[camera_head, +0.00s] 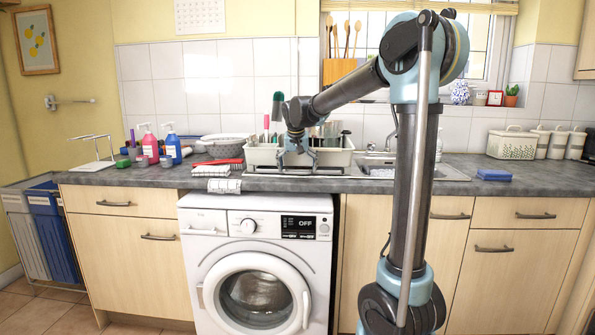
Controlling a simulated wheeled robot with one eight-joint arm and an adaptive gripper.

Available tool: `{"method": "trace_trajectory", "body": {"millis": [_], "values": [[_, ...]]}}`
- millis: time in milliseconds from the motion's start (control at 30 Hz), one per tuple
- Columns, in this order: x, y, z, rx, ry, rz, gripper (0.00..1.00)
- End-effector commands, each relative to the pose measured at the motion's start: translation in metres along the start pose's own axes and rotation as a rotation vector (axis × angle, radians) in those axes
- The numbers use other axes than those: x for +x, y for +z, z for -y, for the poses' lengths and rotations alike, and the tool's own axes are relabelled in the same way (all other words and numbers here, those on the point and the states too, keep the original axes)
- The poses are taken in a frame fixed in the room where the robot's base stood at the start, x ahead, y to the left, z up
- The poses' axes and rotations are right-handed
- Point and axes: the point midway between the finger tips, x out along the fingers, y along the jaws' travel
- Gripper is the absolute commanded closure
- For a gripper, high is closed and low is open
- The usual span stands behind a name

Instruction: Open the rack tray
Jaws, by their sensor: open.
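The cream dish rack (262,156) stands on the grey counter left of the sink, with cutlery and dishes in it. A thin dark strip, seemingly the rack tray (270,171), shows along its lower front edge. Whether the tray is pulled out at all is too small to tell. My gripper (298,163) points down in front of the rack's middle, fingers apart, with nothing seen between them. It hides part of the rack's front. Whether the fingertips touch the tray or rack cannot be told.
The sink (380,172) and tap lie right of the rack. Red cloths and a striped towel (224,186) lie to its left, near pink and blue soap bottles (172,148). A washing machine (257,262) stands below. Blue cloths (494,175) lie on mostly clear counter at right.

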Motion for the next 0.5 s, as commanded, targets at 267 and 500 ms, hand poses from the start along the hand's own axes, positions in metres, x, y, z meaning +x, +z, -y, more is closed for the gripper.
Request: {"method": "trace_trajectory", "body": {"millis": [267, 500], "values": [[0.0033, 0.0001, -0.0001, 0.000, 0.000, 0.000, 0.00], [0.0031, 0.0001, -0.0001, 0.000, 0.000, 0.000, 0.39]]}}
